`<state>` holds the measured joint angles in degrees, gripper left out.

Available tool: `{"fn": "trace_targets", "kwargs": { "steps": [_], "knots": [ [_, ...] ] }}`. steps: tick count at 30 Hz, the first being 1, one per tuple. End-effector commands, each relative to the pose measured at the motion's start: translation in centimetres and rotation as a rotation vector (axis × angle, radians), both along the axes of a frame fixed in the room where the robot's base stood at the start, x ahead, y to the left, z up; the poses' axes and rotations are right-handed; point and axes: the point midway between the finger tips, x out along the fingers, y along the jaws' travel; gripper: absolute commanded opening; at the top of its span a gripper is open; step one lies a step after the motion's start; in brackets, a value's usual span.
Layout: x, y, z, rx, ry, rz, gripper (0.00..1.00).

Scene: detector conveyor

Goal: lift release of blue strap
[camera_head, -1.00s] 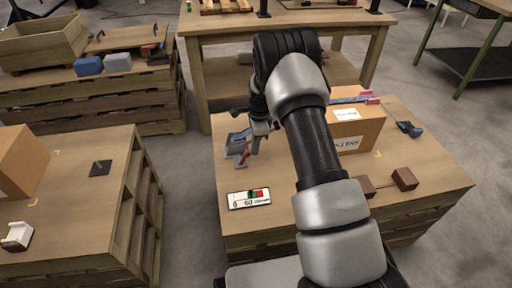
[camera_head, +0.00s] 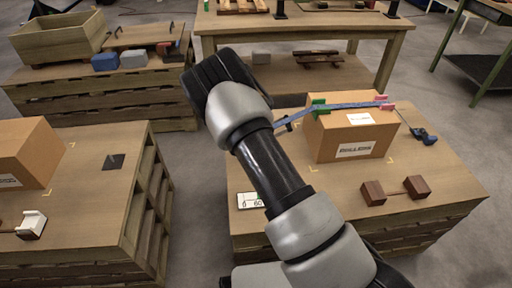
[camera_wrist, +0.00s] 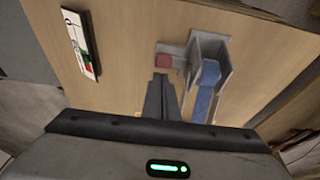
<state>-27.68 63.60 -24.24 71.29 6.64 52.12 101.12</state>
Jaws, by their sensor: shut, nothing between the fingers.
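In the wrist view a grey metal buckle (camera_wrist: 208,47) lies on the wooden tabletop, and the blue strap (camera_wrist: 204,98) runs through its channel towards me. A small red tab (camera_wrist: 164,61) on a grey plate sits at the buckle's left side. My gripper (camera_wrist: 162,78) is shut and empty, its fingertips just below the red tab in the picture; I cannot tell whether they touch it. In the head view the blue strap (camera_head: 350,106) crosses the top of a cardboard box (camera_head: 352,140), through green and pink guides. My arm hides the gripper and buckle there.
A white gauge card with red and green marks (camera_wrist: 80,45) lies left of the buckle. Bare tabletop separates card and buckle.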

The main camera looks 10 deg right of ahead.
Motion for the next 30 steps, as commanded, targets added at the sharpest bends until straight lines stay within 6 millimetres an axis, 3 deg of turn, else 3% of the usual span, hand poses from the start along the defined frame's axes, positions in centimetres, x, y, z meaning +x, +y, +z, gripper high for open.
{"fn": "trace_targets", "kwargs": {
  "steps": [30],
  "knots": [
    [0.0, -0.6, 1.8, 0.000, 0.001, -0.001, 0.00]
  ]
}}
